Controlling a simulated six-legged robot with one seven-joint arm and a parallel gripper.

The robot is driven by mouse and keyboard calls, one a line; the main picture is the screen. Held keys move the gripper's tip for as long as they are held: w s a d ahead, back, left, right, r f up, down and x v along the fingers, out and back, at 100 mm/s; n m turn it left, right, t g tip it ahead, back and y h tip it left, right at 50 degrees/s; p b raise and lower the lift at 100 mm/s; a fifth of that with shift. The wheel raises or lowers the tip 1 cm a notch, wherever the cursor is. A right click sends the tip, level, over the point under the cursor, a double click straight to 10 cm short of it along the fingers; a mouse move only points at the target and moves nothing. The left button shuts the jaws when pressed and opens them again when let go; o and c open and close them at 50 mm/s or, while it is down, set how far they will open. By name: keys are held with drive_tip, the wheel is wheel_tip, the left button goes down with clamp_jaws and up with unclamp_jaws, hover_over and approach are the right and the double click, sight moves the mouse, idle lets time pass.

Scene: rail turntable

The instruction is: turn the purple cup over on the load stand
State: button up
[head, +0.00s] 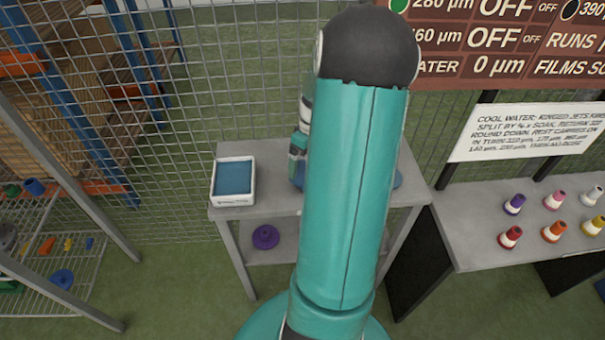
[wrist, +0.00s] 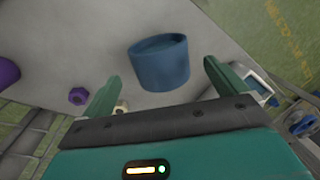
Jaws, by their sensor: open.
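In the wrist view my gripper (wrist: 162,75) is open, its two green fingers apart with nothing held between them. A blue cup (wrist: 160,64) stands on the grey stand top beyond the fingertips, its rim facing up. A purple object (wrist: 7,74), possibly the purple cup, is cut off by the left edge of the wrist view, so its pose cannot be told. In the head view my arm hides the middle of the grey stand (head: 270,200) and most of my gripper. Blue parts show at both sides of the arm there.
A white tray with a blue inside (head: 234,182) sits on the stand's left end. A purple round object (head: 265,237) lies on the lower shelf. A small purple hexagonal piece (wrist: 78,96) lies near the left finger. Several coloured cones stand on the right table (head: 480,245). Wire mesh rises behind.

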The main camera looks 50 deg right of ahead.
drive_tip(key=f, duration=0.2)
drive_tip(key=a+f, duration=0.1)
drive_tip(key=f, duration=0.2)
drive_tip(key=shift+r, duration=0.1)
drive_tip(key=c, duration=1.2)
drive_tip(key=shift+c, duration=0.2)
